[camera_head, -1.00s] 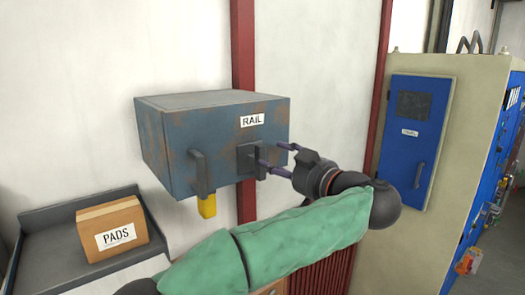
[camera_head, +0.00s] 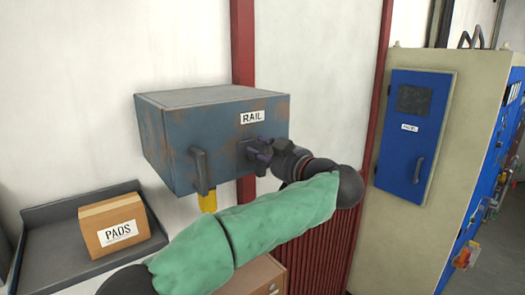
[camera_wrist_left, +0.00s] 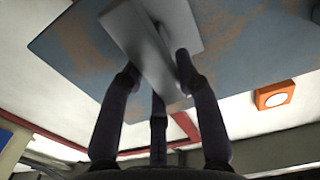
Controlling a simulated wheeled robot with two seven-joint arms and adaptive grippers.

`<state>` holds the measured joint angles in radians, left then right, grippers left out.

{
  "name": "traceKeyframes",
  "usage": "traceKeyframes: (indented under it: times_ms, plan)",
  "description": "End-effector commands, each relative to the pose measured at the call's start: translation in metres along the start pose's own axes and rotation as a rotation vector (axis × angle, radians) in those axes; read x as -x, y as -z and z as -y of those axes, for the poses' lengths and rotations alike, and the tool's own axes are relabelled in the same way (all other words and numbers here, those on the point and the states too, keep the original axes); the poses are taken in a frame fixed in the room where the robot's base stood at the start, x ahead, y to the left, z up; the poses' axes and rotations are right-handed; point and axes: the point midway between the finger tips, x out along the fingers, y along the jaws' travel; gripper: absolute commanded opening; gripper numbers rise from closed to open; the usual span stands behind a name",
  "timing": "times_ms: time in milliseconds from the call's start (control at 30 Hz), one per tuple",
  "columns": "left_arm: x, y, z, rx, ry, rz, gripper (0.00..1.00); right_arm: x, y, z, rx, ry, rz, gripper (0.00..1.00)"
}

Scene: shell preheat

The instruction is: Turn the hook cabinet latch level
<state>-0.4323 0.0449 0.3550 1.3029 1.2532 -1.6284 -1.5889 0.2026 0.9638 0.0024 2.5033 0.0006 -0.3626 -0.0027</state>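The blue-grey, rust-marked cabinet (camera_head: 222,125) labelled RAIL hangs on the wall in the head view. Its latch is a grey bar on a square plate on the front, right of the fixed handle (camera_head: 200,170). In the head view my left gripper (camera_head: 258,152) is at the latch and hides most of it. In the left wrist view the latch bar (camera_wrist_left: 148,52) lies between the dark fingers of my left gripper (camera_wrist_left: 157,66); the fingertips bend in against its sides, and they look shut on it. My right gripper is not in view.
A cardboard PADS box (camera_head: 112,225) sits on a grey bench (camera_head: 60,238) at lower left. A yellow piece (camera_head: 207,202) hangs under the cabinet. A beige cabinet (camera_head: 445,95) with a blue door (camera_head: 408,150) stands at right. A red post (camera_head: 243,60) runs up behind.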

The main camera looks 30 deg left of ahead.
Motion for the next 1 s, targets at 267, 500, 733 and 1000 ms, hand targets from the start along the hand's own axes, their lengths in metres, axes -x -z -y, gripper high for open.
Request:
traceKeyframes:
  times_ms: [267, 500, 733, 1000]
  plan:
    - [0.0, 0.0, 0.001, 0.012, 0.001, 0.0, 0.0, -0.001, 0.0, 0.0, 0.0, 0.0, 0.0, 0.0]
    - [0.0, 0.0, 0.003, 0.107, 0.001, 0.0, 0.0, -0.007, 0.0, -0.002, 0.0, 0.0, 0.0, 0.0]
    - [0.0, -0.002, 0.007, 0.289, 0.0, 0.0, 0.0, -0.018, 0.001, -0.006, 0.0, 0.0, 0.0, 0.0]
    - [0.0, -0.003, 0.013, 0.548, 0.0, 0.001, 0.0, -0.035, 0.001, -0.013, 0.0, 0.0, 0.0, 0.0]
